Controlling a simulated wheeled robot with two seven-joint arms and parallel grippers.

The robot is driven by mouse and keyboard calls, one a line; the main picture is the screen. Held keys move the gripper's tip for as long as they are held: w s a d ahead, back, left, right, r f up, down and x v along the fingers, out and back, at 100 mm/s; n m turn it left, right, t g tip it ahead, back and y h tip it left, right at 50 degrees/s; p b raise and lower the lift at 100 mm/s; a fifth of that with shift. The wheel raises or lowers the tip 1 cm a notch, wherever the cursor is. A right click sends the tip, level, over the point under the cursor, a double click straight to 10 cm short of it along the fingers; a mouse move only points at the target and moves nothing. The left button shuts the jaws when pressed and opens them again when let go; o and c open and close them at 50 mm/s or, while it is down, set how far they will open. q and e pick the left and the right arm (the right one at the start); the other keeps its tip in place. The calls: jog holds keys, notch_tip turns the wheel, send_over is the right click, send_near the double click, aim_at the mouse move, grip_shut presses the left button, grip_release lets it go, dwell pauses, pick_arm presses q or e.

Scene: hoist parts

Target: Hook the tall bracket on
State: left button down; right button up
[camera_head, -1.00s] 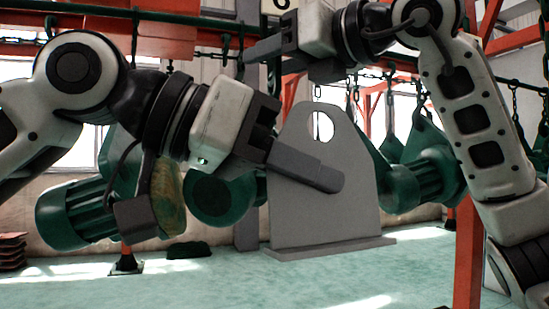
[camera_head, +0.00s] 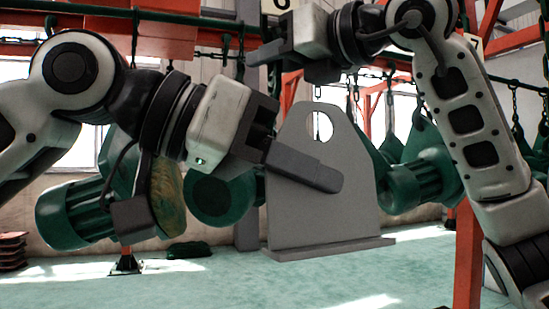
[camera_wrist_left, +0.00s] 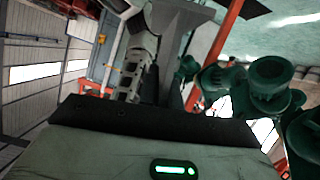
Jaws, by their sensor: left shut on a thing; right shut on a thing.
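The tall bracket (camera_head: 320,218) is a grey upright plate with a rounded top, a round hole near the top and a flat base flange. In the head view it hangs upright above the floor. My left gripper (camera_head: 310,170) is shut on it, one finger lying across its near face below the hole. The bracket also shows in the left wrist view (camera_wrist_left: 178,20), at the top. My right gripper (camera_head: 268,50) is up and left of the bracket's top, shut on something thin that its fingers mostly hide. A small hook (camera_head: 317,91) shows just above the bracket's hole; I cannot tell whether they touch.
Green motor-like parts (camera_head: 75,215) hang at the left, and more (camera_head: 425,180) hang close behind the bracket on the right. An orange post (camera_head: 467,260) stands at the right. A dark green rail with chains runs overhead. The floor below is mostly clear.

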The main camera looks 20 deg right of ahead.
pick_arm(q)
jog(key=shift+w+r, duration=0.1)
jog(key=shift+r, duration=0.05)
jog(key=w+n, duration=0.1)
jog(key=w, duration=0.5)
jog(key=shift+w+a+f+g, duration=0.15)
jog(key=shift+w+f+g, duration=0.15)
jog(key=shift+f, duration=0.05)
dwell(0.8)
jog(key=shift+w+f, duration=0.1)
jog(key=shift+w, duration=0.25)
dwell(0.4)
jog(key=shift+w+f, duration=0.1)
jog(key=shift+w, duration=0.2)
jog(key=shift+w, duration=0.1)
jog(key=shift+w+f, duration=0.35)
jog(key=shift+w, duration=0.3)
dwell(0.5)
jog(key=shift+w+f, duration=0.1)
jog(key=shift+w, duration=0.15)
dwell(0.4)
jog(key=shift+w+f+m, duration=0.2)
jog(key=shift+w+m, duration=0.1)
jog(key=shift+w, duration=0.1)
